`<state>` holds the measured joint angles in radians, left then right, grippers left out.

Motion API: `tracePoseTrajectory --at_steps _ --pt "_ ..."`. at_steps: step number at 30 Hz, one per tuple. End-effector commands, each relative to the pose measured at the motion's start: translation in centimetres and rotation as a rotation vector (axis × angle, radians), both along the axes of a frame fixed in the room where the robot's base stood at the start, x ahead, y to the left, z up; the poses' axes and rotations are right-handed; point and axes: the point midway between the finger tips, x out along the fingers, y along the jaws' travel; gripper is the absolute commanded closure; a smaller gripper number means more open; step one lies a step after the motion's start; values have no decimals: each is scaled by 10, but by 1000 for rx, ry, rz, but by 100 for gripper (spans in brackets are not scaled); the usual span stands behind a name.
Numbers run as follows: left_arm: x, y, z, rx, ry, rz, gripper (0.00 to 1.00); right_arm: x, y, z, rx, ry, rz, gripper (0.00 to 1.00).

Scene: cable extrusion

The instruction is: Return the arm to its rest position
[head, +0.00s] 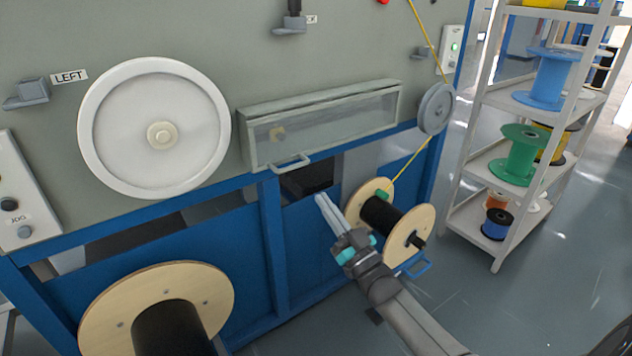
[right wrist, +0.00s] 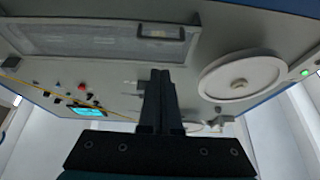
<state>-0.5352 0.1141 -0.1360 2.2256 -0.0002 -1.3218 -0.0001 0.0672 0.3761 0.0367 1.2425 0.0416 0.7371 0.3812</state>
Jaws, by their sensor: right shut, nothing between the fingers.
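My right gripper (head: 321,199) reaches in from the lower right in the head view, in front of the machine's lower blue frame. Its two fingers lie together, with nothing between them. It also shows in the right wrist view (right wrist: 160,74), pointing towards the machine's grey panel. The fingertips are apart from the clear-fronted box (head: 330,128) and its handle, a little below them in the head picture. A wooden spool with a black core (head: 412,226) stands beside and partly behind the gripper. My left gripper is in neither view.
A large white wheel (head: 155,128) and a small grey pulley (head: 436,109) are on the panel. A yellow cable runs from the pulley to the wooden spool. Another spool (head: 205,285) stands at lower left. A shelf (head: 484,222) holds several spools at right. Floor between is clear.

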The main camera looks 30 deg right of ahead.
Motion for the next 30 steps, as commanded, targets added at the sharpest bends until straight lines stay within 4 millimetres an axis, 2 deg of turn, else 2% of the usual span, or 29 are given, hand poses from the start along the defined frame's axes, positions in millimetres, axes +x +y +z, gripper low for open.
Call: tracePoseTrajectory --at_steps 3,7,16,19,23,25,30 --pt "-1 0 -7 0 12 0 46 -19 -2 -12 0 5 -2 100" --pt "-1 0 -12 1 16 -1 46 -30 -3 -19 0 2 -2 100" --pt "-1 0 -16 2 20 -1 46 -35 -4 -24 0 8 -3 100" --pt "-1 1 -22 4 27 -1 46 -35 -3 -37 0 62 -15 100" --pt "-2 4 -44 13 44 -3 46 -39 0 -79 -6 228 -50 100" --pt "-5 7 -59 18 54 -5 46 -46 4 -111 -15 349 -71 100" --pt "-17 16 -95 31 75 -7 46 -82 15 -189 -52 653 -108 100"
